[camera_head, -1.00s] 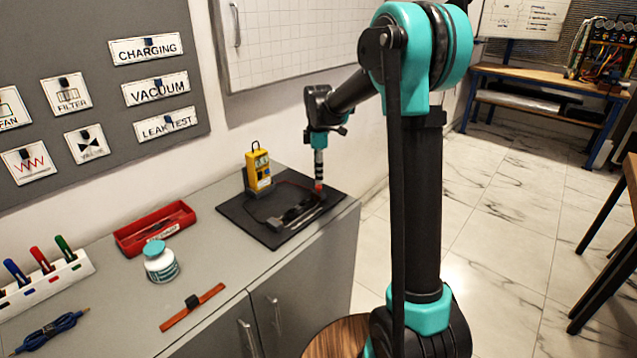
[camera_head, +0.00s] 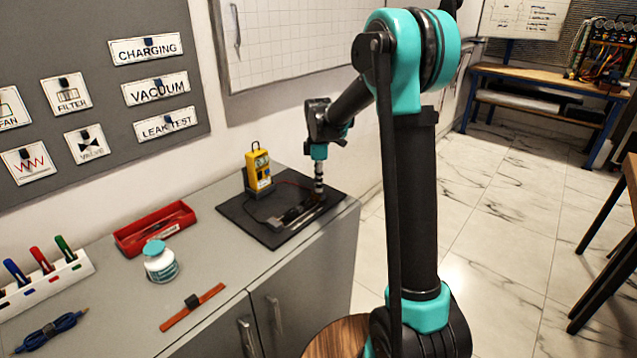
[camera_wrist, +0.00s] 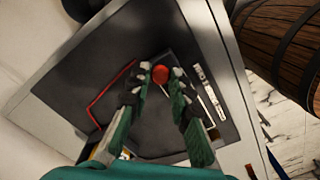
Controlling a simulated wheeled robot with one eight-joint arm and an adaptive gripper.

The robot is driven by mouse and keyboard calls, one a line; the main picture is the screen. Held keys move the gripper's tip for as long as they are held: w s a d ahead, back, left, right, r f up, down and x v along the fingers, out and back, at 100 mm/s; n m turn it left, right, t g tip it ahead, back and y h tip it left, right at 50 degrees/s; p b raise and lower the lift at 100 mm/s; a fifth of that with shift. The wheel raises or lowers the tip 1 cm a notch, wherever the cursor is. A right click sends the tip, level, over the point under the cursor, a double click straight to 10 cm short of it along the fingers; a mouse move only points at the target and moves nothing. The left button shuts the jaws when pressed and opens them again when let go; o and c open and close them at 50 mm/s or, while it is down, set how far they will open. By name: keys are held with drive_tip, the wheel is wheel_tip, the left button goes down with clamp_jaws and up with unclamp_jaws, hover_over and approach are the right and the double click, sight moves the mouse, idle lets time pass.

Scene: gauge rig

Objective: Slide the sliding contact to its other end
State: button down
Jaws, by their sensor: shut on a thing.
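The sliding contact shows as a round red knob (camera_wrist: 160,74) between my fingertips in the wrist view. My gripper (camera_wrist: 161,73) is shut on this knob. In the head view my gripper (camera_head: 319,188) points down at the right end of the slide rig (camera_head: 296,214), a dark, narrow device with a light rail. The rig lies on a black mat (camera_head: 240,216) on the grey cabinet top. The knob is hard to make out in the head view, and my fingers partly cover the rig in the wrist view.
A yellow meter (camera_head: 258,171) stands at the mat's back left, with a red lead (camera_wrist: 112,92) running across the mat. The wall is close behind.

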sight(327, 193)
drive_tip(key=shift+w+d, duration=1.5)
drive_tip(key=shift+w, duration=0.05)
drive_tip(key=c, duration=1.4)
unclamp_jaws()
drive_tip(key=shift+w+d, duration=0.1)
drive_tip(key=shift+d, duration=0.05)
drive_tip(key=shift+o, duration=0.2)
drive_tip(key=shift+r, duration=0.5)
wheel_tip(327, 193, up, 11)
drive_tip(key=s+d+f+m+t, duration=0.1)
drive_tip(key=s+d+f+m, duration=0.2)
drive_tip(key=s, duration=0.8)
drive_tip(key=s+d+f+m+t, duration=0.1)
drive_tip(key=s+d+f+m, duration=0.2)
drive_tip(key=s+f+m, duration=0.5)
drive_tip(key=s+d+f+m+t, duration=0.2)
drive_tip(key=s+f+m, duration=0.4)
drive_tip(key=s, duration=0.8)
drive_tip(key=shift+s+d+f+m, duration=0.15)
drive_tip(key=shift+d+f+m, duration=0.1)
drive_tip(key=shift+d+m, duration=0.3)
